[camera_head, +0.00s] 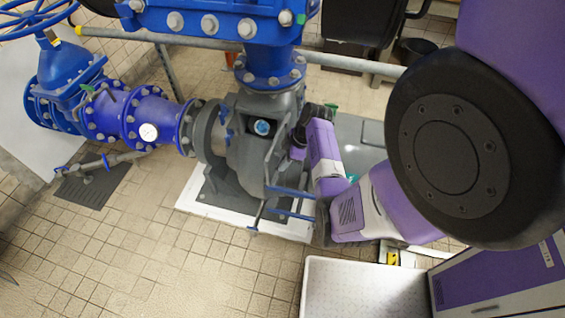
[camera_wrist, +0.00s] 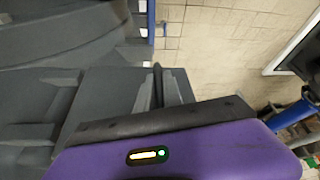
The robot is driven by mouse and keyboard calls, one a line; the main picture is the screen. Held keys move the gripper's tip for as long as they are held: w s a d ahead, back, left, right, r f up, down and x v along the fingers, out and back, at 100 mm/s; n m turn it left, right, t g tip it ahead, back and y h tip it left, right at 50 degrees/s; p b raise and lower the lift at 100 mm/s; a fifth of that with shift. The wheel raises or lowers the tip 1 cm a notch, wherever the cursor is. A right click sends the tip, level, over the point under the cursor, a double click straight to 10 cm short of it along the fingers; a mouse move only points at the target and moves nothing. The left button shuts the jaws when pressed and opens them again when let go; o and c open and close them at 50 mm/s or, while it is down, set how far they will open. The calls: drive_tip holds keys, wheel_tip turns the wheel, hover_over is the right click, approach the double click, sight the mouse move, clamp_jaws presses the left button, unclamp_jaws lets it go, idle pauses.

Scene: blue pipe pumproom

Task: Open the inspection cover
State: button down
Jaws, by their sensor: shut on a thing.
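The grey pump housing (camera_head: 240,150) stands in the middle of the head view. A dark square opening (camera_head: 262,127) in its face shows a round blue and white part inside. The inspection cover appears to be the grey panel at the right of this opening; its outline is hard to separate from the housing. My gripper (camera_head: 298,142) is at the housing's right side, largely hidden by my wrist. In the wrist view, my gripper (camera_wrist: 160,92) is shut on a thin dark edge or handle, seemingly the cover's, beside flat grey surfaces. The exact contact is unclear.
Blue pipes and a valve with a gauge (camera_head: 148,132) run left from the housing. Thin blue bars (camera_head: 290,213) stick out low in front. A grey rail (camera_head: 345,63) passes behind. The tiled floor (camera_head: 150,250) at the front left is clear.

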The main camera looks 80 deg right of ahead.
drive_tip(key=c, duration=1.8)
unclamp_jaws()
drive_tip(key=shift+o, duration=0.2)
drive_tip(key=shift+r, duration=0.1)
drive_tip(key=v, duration=0.7)
drive_tip(key=shift+r, duration=0.25)
drive_tip(key=shift+s, duration=0.15)
